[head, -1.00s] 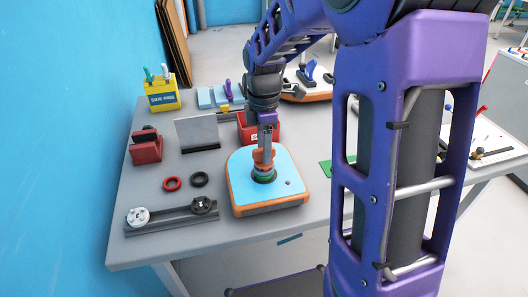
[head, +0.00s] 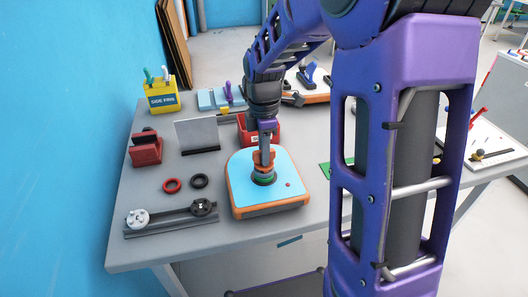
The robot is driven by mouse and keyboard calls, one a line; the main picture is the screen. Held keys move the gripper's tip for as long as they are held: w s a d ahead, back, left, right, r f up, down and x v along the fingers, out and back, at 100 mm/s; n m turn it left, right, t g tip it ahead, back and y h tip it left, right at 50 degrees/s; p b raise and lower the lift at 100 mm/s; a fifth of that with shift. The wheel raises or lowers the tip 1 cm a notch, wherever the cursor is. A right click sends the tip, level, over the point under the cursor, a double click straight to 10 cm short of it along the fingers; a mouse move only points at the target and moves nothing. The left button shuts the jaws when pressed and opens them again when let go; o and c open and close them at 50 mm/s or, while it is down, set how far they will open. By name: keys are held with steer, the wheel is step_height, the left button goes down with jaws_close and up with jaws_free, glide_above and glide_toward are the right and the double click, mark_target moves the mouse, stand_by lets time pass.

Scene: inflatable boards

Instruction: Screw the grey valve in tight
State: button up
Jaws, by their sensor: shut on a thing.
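My gripper (head: 265,150) points down over the blue-topped board (head: 243,190) with orange sides, on the grey table. It is shut on an orange piece (head: 263,159) at the round fitting in the board's top. A green ring (head: 264,176) and a dark ring show around the base of this fitting. I cannot make out a grey valve under the orange piece; the gripper and that piece hide the middle. A white round part (head: 137,217) and a dark grey round part (head: 203,207) sit on a rail at the table's front left.
A red ring (head: 172,185) and a black ring (head: 199,181) lie left of the board. Behind them stand a grey panel (head: 197,134), a red block (head: 146,149) and a yellow box (head: 162,97). A red bin (head: 244,127) stands behind my gripper.

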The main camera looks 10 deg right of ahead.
jaws_close()
steer(key=shift+m, duration=1.8)
steer(key=shift+m, duration=1.7)
